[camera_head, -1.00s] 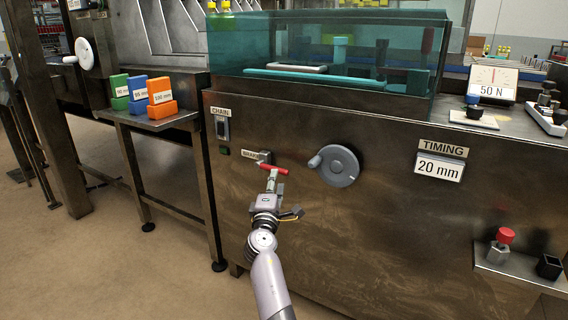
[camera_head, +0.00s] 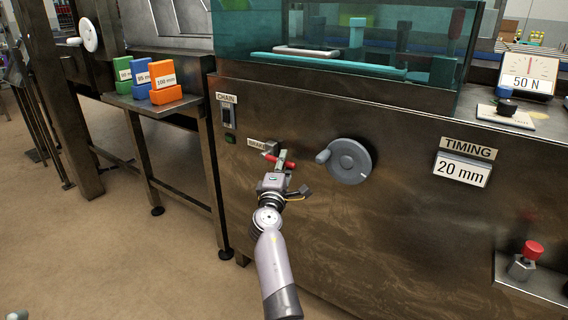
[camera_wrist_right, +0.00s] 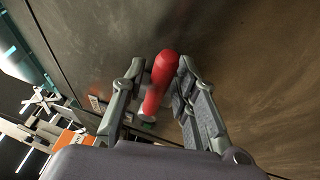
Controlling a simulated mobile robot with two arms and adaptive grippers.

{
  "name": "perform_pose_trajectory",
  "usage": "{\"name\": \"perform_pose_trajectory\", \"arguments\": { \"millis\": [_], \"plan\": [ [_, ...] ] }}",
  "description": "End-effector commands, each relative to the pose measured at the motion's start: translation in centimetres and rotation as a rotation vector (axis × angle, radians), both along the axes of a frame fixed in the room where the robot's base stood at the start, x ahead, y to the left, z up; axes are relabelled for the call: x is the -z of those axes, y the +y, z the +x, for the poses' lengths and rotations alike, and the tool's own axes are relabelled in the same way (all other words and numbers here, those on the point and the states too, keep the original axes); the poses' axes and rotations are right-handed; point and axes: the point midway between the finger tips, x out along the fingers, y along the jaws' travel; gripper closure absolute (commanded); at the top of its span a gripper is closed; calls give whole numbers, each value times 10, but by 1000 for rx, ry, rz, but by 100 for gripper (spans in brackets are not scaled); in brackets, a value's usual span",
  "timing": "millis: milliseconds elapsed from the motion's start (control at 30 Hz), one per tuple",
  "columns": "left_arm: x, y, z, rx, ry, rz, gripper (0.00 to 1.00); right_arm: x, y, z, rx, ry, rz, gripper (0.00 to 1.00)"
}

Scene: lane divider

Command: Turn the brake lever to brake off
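In the right wrist view the red handle (camera_wrist_right: 160,82) lies between the two fingers of the right gripper (camera_wrist_right: 160,70). The fingers are spread, with a gap showing beside the handle; contact on the right finger is unclear.
A grey handwheel (camera_head: 347,162) is close on the right of the lever. The CHAIN switch (camera_head: 228,114) is up and left. A side table (camera_head: 165,108) with coloured blocks stands to the left. A red knob (camera_head: 532,250) is on a shelf at lower right.

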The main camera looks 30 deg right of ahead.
Motion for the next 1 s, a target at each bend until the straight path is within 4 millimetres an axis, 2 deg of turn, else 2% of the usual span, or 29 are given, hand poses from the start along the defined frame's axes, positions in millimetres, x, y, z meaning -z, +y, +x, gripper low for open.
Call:
{"name": "perform_pose_trajectory", "arguments": {
  "millis": [33,367,1000],
  "plan": [
    [0,0,0,0,0,0,60,0,0,0,0,0,0,78],
    [0,0,-1,2,-1,-1,60,0,0,0,0,0,0,100],
    [0,-1,-1,4,-1,-2,60,0,0,0,0,1,0,100]
  ]
}}
